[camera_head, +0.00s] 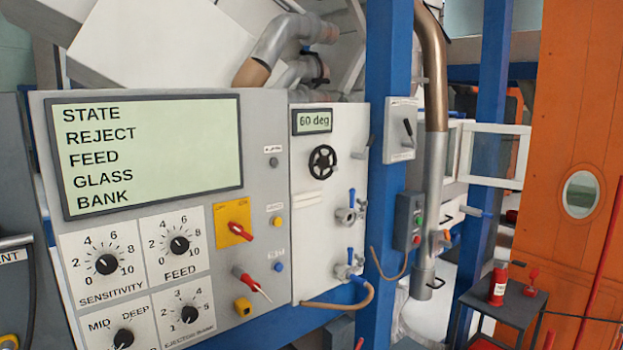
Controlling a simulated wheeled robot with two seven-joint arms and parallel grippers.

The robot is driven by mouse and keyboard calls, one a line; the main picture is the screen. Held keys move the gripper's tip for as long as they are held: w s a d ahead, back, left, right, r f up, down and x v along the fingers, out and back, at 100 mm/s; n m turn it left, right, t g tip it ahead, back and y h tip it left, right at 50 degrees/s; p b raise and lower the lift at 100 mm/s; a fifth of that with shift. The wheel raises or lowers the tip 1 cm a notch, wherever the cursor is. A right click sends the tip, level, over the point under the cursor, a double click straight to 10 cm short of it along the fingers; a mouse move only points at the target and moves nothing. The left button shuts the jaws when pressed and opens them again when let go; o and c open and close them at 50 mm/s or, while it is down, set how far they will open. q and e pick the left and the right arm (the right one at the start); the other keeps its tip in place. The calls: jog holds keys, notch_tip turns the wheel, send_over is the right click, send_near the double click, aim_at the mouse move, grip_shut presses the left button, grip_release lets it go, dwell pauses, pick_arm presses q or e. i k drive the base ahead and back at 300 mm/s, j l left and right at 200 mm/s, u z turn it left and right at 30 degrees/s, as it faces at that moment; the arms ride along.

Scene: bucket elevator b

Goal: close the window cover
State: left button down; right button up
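A white-framed clear pane (497,128), which looks like the window cover, stands behind the blue posts at the right. It appears to stick out to the right from a white frame (463,150), as if swung open. A blue post crosses in front of part of it, and the opening it belongs to is mostly hidden. A small handle with a pale blue-grey grip (475,211) shows below it. Neither of my grippers is in view.
A control cabinet with a screen (150,150) and dials fills the left. A blue post (385,180) and a vertical pipe (435,150) stand mid-right. A dark cart (505,302) carries a red canister (499,285). An orange wall (580,110) with an oval window closes the right.

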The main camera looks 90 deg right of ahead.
aim_at(524, 132)
jog(key=k+l+z, duration=0.1)
jog(key=z, duration=1.35)
jog(key=l+z, duration=0.6)
jog(key=z, duration=0.25)
jog(key=i+l+z, duration=0.15)
jog(key=z, duration=0.25)
jog(key=i+l+z, duration=0.1)
jog(key=l, duration=0.35)
jog(key=i+l+z, duration=0.15)
jog(key=i+l, duration=0.15)
jog(key=i+l+z, duration=0.1)
jog(key=i+l, duration=0.15)
jog(key=l, duration=0.25)
